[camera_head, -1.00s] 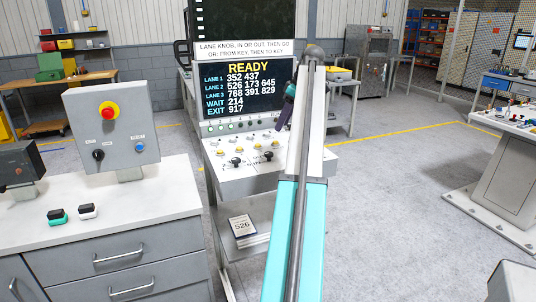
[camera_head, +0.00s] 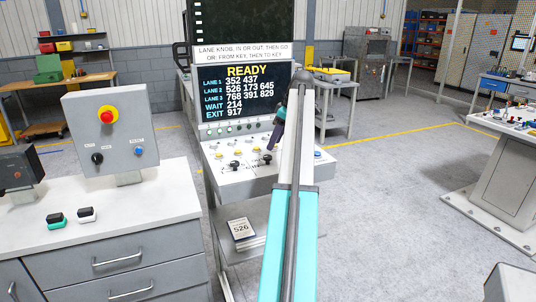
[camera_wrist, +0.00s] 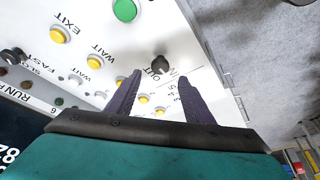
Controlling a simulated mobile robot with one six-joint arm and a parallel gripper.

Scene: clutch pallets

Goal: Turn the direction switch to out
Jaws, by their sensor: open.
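The direction switch is a black knob (camera_wrist: 160,64) on the white sloped panel, with OUT and IN lettering beside it in the wrist view. Which way it points is too small to tell. In the head view a black knob (camera_head: 267,159) on the panel lies just below my fingers and seems to be the same one. My gripper (camera_wrist: 159,73) is open and empty. Its two dark fingers reach toward the panel, and the knob shows between and just beyond the tips. Contact cannot be told. My gripper is partly behind my arm in the head view (camera_head: 270,149).
Another black knob (camera_head: 235,165) sits left on the panel. Yellow buttons (camera_wrist: 94,62) and a green button (camera_wrist: 124,9) are near my fingers. The screen (camera_head: 243,93) behind reads READY. A grey switch box (camera_head: 108,135) stands on the left cabinet.

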